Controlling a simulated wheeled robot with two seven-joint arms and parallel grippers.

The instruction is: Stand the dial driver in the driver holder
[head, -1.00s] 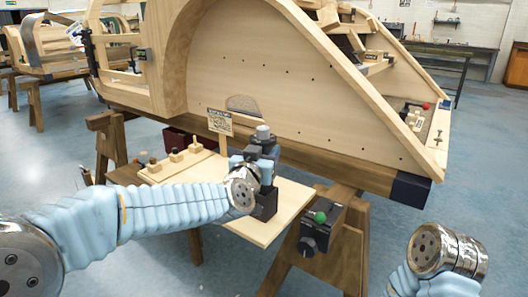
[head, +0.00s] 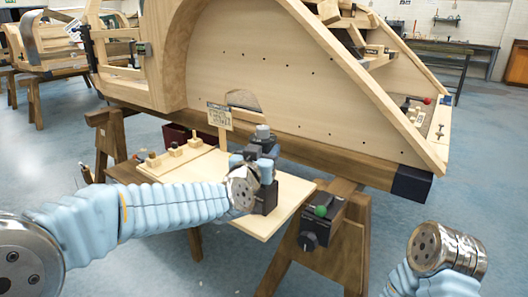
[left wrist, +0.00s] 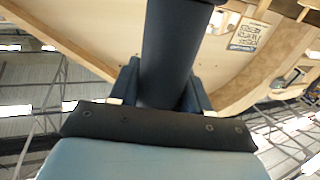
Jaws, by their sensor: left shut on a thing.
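My left gripper (head: 264,150) is shut on a dark, upright cylinder, which looks like the dial driver. Its grey top (head: 263,132) sticks up above the fingers in the head view. In the left wrist view the dark shaft of the dial driver (left wrist: 174,50) stands between the two fingers. A black block, probably the driver holder (head: 267,201), stands on the pale board below and behind my left wrist. My wrist hides where the driver's lower end is, so I cannot tell whether it is in the holder. My right gripper is out of view.
The pale board (head: 262,226) rests by a trestle (head: 345,245). Wooden blocks with pegs (head: 175,155) stand on its left part, and a small sign (head: 220,116) stands behind. The large wooden bodyframe (head: 270,80) rises behind.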

